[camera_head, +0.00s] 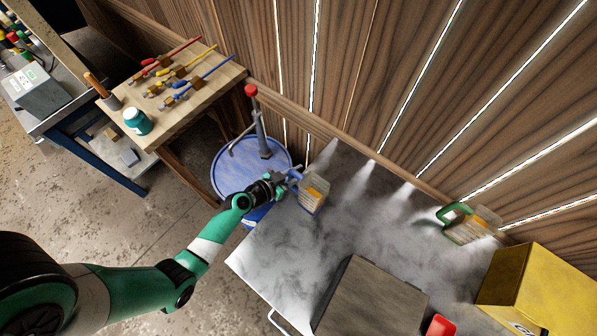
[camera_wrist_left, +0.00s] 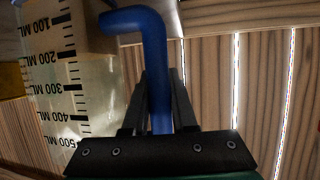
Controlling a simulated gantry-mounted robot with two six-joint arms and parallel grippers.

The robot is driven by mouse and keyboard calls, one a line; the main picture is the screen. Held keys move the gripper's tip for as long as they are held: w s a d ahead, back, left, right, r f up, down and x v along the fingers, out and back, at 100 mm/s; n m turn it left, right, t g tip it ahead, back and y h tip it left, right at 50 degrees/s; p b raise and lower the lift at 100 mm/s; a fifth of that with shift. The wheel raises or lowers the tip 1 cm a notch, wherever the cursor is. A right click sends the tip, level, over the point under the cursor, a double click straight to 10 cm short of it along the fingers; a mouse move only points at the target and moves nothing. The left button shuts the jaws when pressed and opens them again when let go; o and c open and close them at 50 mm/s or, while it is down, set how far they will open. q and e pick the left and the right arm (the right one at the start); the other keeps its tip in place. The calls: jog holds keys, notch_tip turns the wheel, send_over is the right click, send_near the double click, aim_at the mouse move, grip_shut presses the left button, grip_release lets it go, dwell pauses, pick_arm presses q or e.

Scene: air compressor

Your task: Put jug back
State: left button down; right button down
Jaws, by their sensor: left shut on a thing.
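A clear measuring jug (camera_head: 312,193) with a blue handle is at the left back part of the grey metal table. My left gripper (camera_head: 288,178) is shut on its blue handle. In the left wrist view the blue handle (camera_wrist_left: 153,60) runs between the two dark fingers, and the jug's clear wall (camera_wrist_left: 62,75) shows black millilitre marks. I cannot tell whether the jug touches the tabletop. A second clear jug (camera_head: 470,226) with a green handle stands at the table's right back. My right gripper does not show.
The grey metal tabletop (camera_head: 285,245) has free room between the jugs. A dark box (camera_head: 372,300) and a yellow box (camera_head: 545,295) stand at the front and right. A blue drum (camera_head: 230,170) with a red-knobbed pump is at left. The wooden wall (camera_head: 350,60) is close behind.

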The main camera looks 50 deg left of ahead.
pick_arm(q)
jog(key=shift+f+b, duration=0.3)
jog(key=shift+b, duration=0.05)
jog(key=c, duration=0.6)
grip_release()
jog(key=shift+c, duration=0.2)
jog(key=shift+s, duration=0.1)
jog(key=shift+p+v, duration=0.35)
jog(key=shift+v, duration=0.8)
jog(key=shift+p+v, duration=0.35)
jog(key=shift+v, duration=2.4)
